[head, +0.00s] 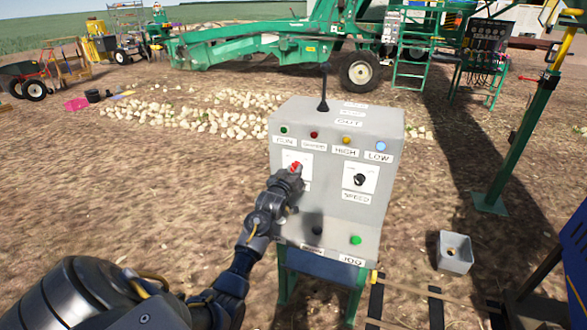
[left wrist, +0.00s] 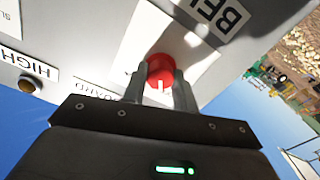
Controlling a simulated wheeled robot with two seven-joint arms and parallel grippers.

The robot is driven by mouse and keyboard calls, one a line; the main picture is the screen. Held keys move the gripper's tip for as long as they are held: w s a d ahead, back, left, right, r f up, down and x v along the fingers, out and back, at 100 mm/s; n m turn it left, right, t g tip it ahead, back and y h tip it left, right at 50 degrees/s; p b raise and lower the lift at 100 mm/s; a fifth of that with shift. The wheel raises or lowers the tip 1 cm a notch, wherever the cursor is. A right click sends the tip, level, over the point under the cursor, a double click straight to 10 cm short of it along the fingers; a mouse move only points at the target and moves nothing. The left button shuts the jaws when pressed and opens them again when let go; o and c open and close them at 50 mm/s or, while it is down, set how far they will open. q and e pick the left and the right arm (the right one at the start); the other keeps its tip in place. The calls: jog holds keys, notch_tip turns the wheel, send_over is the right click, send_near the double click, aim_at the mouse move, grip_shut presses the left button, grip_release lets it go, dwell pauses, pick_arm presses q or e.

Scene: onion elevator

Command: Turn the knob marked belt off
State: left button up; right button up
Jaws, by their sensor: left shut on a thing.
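A grey control box (head: 330,215) stands on green legs in front of me. The red belt knob (head: 296,166) sits on a white plate at the box's left side. In the left wrist view the red knob (left wrist: 161,69) has a white pointer mark and lies between my fingers, beside a label (left wrist: 213,14) reading "BEL", partly cut off. My left gripper (head: 293,174) is shut on the red knob; it also shows in the left wrist view (left wrist: 160,85). It hides part of the plate and its label. My right gripper is out of view.
A black speed knob (head: 360,179) is on the box's right side, with indicator lamps above and a green jog button (head: 355,240) below. A small grey bin (head: 455,252) stands at right. Onions (head: 205,112) lie behind.

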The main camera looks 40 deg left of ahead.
pick_arm(q)
jog(key=shift+r+n+p, duration=0.1)
jog(key=shift+n+p, duration=0.2)
jog(key=shift+n, duration=0.9)
jog(key=o, duration=1)
jog(key=shift+s+d+f, duration=0.15)
jog(key=shift+s+f, duration=0.05)
jog(key=shift+s, duration=0.3)
jog(key=b+v, duration=0.2)
jog(key=v, duration=0.7)
jog(key=shift+s+d+r, duration=0.15)
jog(key=shift+s, duration=0.2)
